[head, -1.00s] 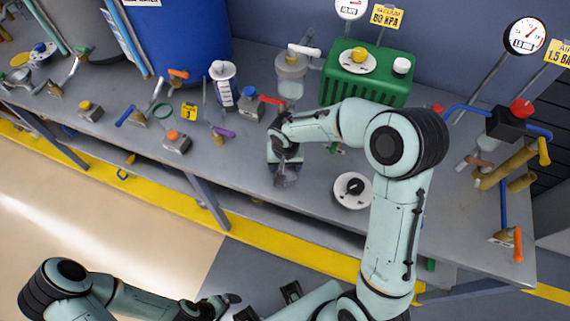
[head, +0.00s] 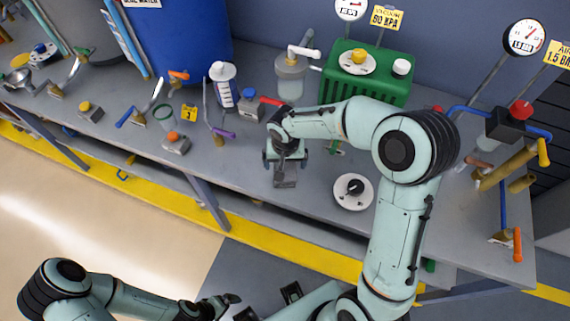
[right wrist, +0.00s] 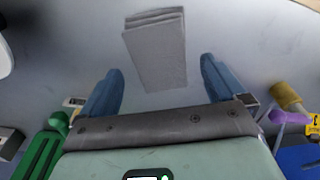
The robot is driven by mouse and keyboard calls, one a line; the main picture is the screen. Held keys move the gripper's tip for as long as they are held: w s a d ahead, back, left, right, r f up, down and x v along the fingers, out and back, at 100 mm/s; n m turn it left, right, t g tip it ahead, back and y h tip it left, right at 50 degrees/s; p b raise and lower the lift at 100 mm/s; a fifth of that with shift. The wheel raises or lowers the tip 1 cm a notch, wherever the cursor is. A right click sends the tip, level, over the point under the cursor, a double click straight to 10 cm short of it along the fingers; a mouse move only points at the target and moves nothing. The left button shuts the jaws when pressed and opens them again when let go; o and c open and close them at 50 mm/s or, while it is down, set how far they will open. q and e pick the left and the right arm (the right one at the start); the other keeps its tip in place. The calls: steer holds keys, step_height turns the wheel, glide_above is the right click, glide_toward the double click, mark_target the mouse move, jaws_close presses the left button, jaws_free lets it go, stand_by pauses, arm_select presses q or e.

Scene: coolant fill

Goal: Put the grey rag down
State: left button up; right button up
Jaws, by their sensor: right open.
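The grey rag (head: 285,181) is a folded flat rectangle. It lies on the grey bench top (head: 240,175) near its front edge, below my right gripper (head: 285,161). In the right wrist view the rag (right wrist: 156,50) lies beyond and between the two blue fingers of the right gripper (right wrist: 160,70). Those fingers stand wide apart, with a clear gap on each side of the rag. My left gripper (head: 228,304) is low in the head view, away from the bench; its jaw opening does not show clearly.
A white dial plate (head: 353,191) lies right of the rag. A green box (head: 366,80) and a clear jar (head: 290,78) stand behind. An orange-knobbed block (head: 176,143) and a purple-handled valve (head: 219,135) are to the left. Bare bench lies around the rag.

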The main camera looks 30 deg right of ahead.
step_height(320, 180, up, 9)
steer(key=s, duration=0.1)
steer(key=shift+a+r+p, duration=0.2)
steer(key=shift+a+p, duration=0.05)
steer(key=shift+p, duration=0.05)
stand_by(0.4)
